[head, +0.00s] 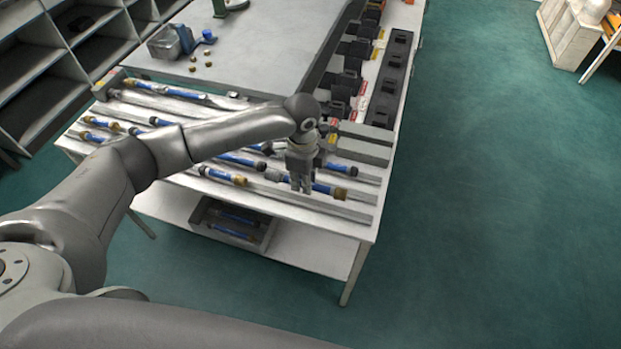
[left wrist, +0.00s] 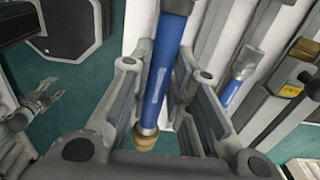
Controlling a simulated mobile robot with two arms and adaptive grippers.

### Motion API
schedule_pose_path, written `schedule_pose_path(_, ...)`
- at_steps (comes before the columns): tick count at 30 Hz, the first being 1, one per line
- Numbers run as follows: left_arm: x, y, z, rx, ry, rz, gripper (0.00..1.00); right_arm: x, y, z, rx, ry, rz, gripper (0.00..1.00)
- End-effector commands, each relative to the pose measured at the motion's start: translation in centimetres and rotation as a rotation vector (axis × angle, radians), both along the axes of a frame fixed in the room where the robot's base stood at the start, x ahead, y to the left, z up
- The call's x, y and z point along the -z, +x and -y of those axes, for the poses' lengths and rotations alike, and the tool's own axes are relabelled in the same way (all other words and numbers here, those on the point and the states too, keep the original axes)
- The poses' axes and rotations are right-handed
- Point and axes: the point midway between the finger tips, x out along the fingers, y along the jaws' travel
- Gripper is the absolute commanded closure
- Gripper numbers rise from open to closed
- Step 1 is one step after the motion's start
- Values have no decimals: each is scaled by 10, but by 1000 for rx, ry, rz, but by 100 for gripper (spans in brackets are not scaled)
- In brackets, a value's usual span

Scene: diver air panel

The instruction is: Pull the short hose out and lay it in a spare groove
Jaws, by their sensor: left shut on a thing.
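My left gripper (head: 302,188) is over the front right part of the rack table, shut on a short blue hose (head: 322,188) with a brass end. In the left wrist view the blue hose (left wrist: 165,75) runs between the two fingers, its brass end (left wrist: 146,138) near the palm. The hose appears to lie along a groove of the grey rack (head: 345,212); I cannot tell whether it is lifted. Other blue hoses, such as one with a brass end (head: 222,176), lie in grooves to the left. My right gripper (left wrist: 42,98) shows small at the left of the wrist view, its fingers apart.
A row of black blocks (head: 390,80) stands along the table's right edge. A bin with blue hoses (head: 232,222) sits on the lower shelf.

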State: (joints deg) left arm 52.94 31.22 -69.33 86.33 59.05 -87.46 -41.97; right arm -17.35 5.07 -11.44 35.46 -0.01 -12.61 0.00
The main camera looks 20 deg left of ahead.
Motion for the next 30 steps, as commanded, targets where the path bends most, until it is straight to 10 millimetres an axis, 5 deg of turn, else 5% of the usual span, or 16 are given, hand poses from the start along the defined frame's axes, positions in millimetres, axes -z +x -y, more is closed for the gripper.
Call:
schedule_pose_path(11,23,0,0,0,0,2,100,25,8,-18,2,22,12,45)
schedule_pose_path(21,51,0,0,0,0,1,100,58,5,-8,1,9,7,45)
schedule_pose_path(30,69,0,0,-1,0,0,100,62,3,-5,4,5,4,45)
